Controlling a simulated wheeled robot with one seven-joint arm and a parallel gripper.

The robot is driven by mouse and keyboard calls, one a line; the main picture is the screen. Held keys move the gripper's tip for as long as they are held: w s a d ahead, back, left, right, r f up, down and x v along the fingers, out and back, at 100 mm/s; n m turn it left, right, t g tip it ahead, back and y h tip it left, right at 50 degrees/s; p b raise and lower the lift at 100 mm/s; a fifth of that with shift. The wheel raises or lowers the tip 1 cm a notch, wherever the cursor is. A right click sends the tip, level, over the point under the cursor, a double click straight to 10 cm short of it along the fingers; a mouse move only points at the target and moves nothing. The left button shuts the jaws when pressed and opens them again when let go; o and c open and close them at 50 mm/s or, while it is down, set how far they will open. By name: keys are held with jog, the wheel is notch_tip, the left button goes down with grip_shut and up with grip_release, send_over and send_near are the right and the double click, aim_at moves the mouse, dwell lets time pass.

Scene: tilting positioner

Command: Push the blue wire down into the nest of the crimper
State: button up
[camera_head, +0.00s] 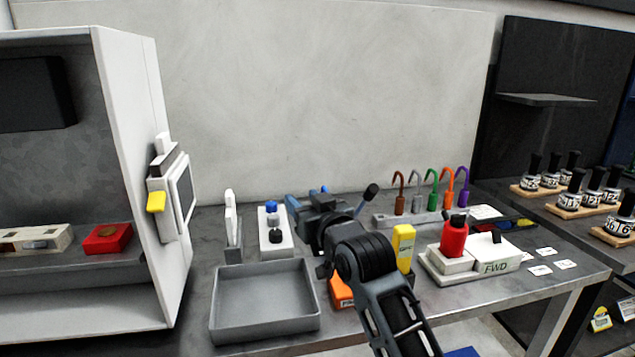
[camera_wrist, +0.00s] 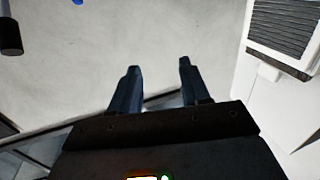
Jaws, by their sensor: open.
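My gripper (camera_head: 300,203) is open and empty in the head view, above the middle of the bench. Its two fingers stand apart in the wrist view (camera_wrist: 158,70), with only the pale wall between them. A small blue piece (camera_head: 323,189), apparently the top of the blue wire, shows just behind my gripper. A bit of blue also shows at the top edge of the wrist view (camera_wrist: 77,2). A lever with a dark knob (camera_head: 371,190), apparently the crimper's handle, rises to the right of my gripper. My gripper and wrist hide the crimper's body and nest.
A grey tray (camera_head: 264,332) lies front left of my arm. A white block with a blue-topped part (camera_head: 271,208) stands behind it. A rack of coloured hooked wires (camera_head: 390,219), a yellow bottle (camera_head: 403,247) and a red canister (camera_head: 454,239) stand right. A white cabinet (camera_head: 130,170) bounds the left.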

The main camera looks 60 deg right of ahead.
jog(key=shift+n+t+y, duration=0.4)
jog(key=shift+n+y, duration=0.1)
jog(key=shift+y, duration=0.2)
jog(key=shift+w+a+f, duration=0.15)
jog(key=shift+a+f, duration=0.6)
jog(key=shift+a, duration=0.3)
jog(key=shift+w+a+f, duration=0.15)
jog(key=shift+a+f, duration=0.6)
jog(key=shift+a, duration=0.25)
jog(key=s+a+f+n+y, duration=0.2)
jog(key=s+a+f+y, duration=0.1)
jog(key=s+a+f, duration=0.5)
jog(key=s+a+f+n+y, duration=0.2)
jog(key=s+a+f, duration=0.2)
jog(key=s+a, duration=0.4)
jog(key=s+a+r+n+y, duration=0.1)
jog(key=s+a+y, duration=0.1)
jog(key=s+a, duration=0.3)
jog(key=s+a+n+y+b, duration=0.1)
jog(key=s+a+y, duration=0.1)
jog(key=s+a, duration=0.4)
jog(key=s, duration=0.5)
jog(key=shift+r+g, duration=0.35)
jog(key=shift+g, duration=0.05)
jog(key=shift+w+a, duration=0.1)
